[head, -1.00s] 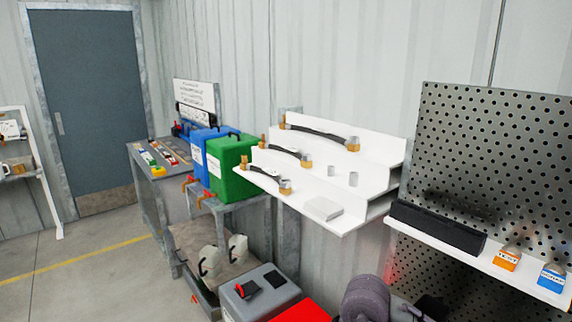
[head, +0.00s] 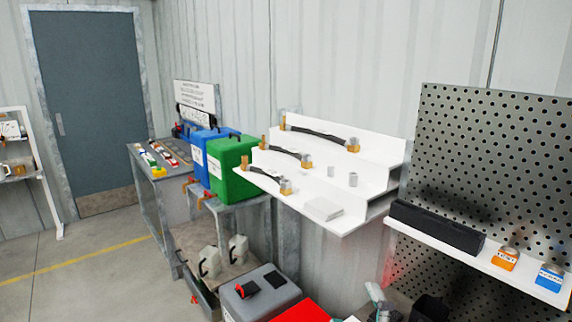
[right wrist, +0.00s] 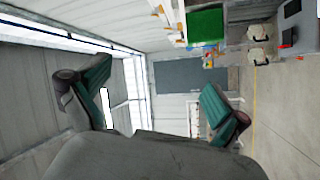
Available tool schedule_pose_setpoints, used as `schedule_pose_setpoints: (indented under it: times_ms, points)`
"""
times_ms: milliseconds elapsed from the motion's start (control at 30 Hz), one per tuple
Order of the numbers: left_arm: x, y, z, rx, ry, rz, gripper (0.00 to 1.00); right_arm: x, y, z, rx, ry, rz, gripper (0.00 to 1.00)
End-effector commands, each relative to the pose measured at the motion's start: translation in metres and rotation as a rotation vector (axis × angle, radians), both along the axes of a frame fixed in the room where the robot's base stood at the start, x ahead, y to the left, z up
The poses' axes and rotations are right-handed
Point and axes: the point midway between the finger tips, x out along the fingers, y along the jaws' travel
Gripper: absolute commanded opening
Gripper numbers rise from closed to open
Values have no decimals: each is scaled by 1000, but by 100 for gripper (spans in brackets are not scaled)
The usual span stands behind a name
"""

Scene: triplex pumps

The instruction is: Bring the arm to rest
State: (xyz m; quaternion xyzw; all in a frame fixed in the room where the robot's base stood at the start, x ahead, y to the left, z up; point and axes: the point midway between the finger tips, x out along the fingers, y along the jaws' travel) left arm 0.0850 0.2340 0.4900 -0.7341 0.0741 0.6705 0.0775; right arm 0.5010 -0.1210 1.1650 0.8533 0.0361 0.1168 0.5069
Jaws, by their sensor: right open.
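My right gripper (right wrist: 158,85) shows in the right wrist view. Its two dark fingers with green pads stand wide apart, with nothing between them. In the head view, a small grey and greenish part shows at the bottom edge, right of centre; it looks like part of my right arm or gripper, mostly out of frame. My left gripper is in neither view.
A white stepped shelf (head: 345,222) holds several hoses with brass fittings. Left of it are a green canister (head: 232,168) and a blue one. A grey box (head: 262,297) stands low in front. A pegboard (head: 500,170) is at right. The floor at left is clear.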

Motion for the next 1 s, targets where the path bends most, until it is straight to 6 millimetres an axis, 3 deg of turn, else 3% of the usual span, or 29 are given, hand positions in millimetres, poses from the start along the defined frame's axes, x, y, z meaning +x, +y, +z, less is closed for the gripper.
schedule_pose_setpoints:
  times_ms: [33,100,200,300,500,700,1000]
  points:
    - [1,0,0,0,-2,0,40,-7,-21,-34,106,158,-67,100]
    - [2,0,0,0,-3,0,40,-23,-45,-80,241,368,-158,100]
    - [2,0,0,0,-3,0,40,-58,-68,-138,401,638,-279,100]
    - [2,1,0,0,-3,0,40,-97,-79,-179,515,850,-376,100]
    - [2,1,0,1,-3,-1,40,-170,-86,-228,657,1166,-527,100]
    - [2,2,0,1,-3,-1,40,-238,-86,-252,748,1421,-653,100]
    - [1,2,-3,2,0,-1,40,-220,-82,-339,731,1449,-664,100]
